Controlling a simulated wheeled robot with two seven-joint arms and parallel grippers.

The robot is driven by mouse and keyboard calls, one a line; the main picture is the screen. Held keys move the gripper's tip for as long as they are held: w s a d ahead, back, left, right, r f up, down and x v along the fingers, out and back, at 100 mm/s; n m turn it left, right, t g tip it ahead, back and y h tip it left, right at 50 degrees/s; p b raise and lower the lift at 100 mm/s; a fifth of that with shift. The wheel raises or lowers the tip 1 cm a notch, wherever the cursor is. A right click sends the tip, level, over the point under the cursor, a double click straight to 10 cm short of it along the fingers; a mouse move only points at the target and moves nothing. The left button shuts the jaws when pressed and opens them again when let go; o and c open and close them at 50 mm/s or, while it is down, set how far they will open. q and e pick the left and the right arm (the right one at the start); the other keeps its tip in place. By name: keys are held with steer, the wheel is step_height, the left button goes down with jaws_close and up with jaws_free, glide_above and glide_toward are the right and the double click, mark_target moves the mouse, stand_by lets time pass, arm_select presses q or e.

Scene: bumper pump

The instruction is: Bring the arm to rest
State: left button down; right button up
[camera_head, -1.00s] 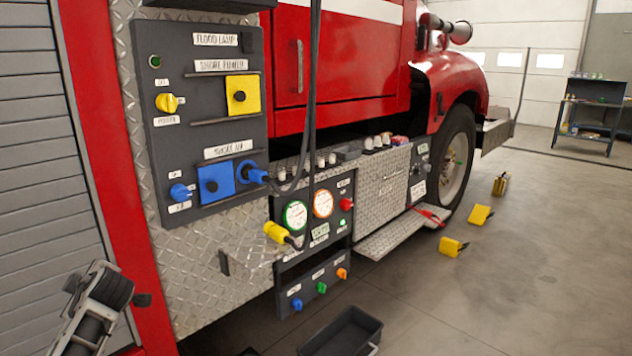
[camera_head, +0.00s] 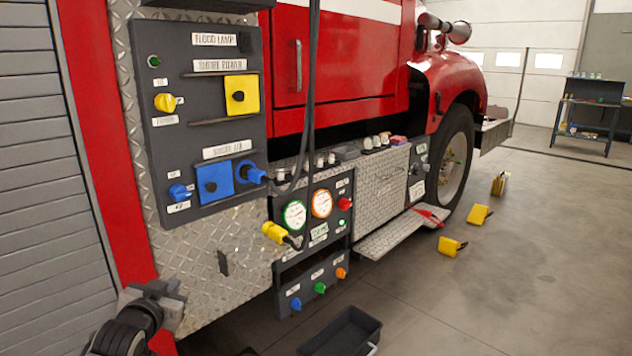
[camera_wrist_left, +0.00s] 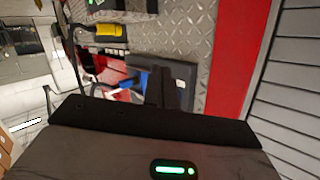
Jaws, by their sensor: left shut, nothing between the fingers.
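My left gripper (camera_head: 165,297) is at the lower left of the head view, in front of the red stripe and the lower edge of the diamond-plate panel. Its fingers show in the left wrist view (camera_wrist_left: 168,88) as one dark, closed shape with nothing between them. The dark control panel (camera_head: 190,130) with a yellow socket (camera_head: 242,96) and a blue socket (camera_head: 214,182) is above and to the right of the gripper, apart from it. My right gripper is not in view.
A yellow plug (camera_head: 275,233) on a cable hangs before the gauge panel (camera_head: 312,215). A black open bin (camera_head: 345,333) stands on the floor. A step (camera_head: 390,235) juts out from the truck. Yellow blocks (camera_head: 451,246) lie near the wheel.

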arm_select(q)
steer(key=s+d+f+g+h, duration=0.1)
steer(key=s+d+f, duration=0.45)
steer(key=s, duration=0.25)
steer(key=s+d+f+g+h, duration=0.2)
steer(key=s+d+f, duration=0.3)
steer(key=s+f, duration=0.3)
steer(key=s+d, duration=0.2)
steer(key=s, duration=0.6)
steer(key=s+d+g+h, duration=0.1)
steer(key=s+d, duration=0.2)
steer(key=s, duration=0.6)
steer(key=shift+d+f+g, duration=0.3)
steer(key=shift+d+f, duration=0.05)
steer(key=shift+f, duration=0.05)
